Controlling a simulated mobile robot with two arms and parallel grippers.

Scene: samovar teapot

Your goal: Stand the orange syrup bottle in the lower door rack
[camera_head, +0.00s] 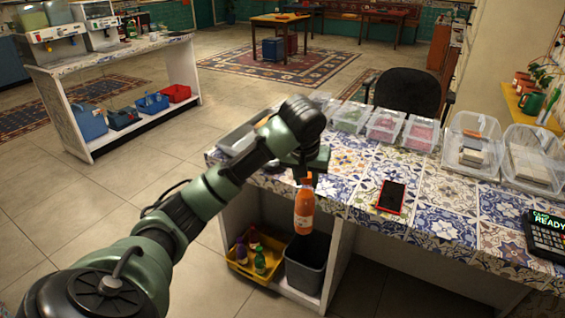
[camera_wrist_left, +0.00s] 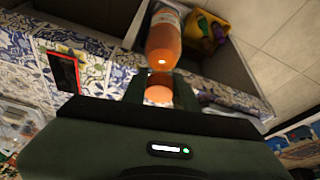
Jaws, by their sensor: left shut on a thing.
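The orange syrup bottle (camera_head: 304,208) hangs upright from my left gripper (camera_head: 305,172), in front of the tiled counter's near edge. My left gripper is shut on the bottle near its top. In the left wrist view, the bottle (camera_wrist_left: 163,42) sticks out beyond the fingers (camera_wrist_left: 160,85), with part of it showing between them. No door rack can be made out in either view. My right gripper is in neither view.
The tiled counter (camera_head: 357,150) holds a red-edged phone (camera_head: 391,196), clear containers (camera_head: 420,131) and a card terminal (camera_head: 545,233). Below stand a yellow bin (camera_head: 240,268) with several bottles and a grey bin (camera_head: 306,272). An office chair (camera_head: 408,90) stands behind.

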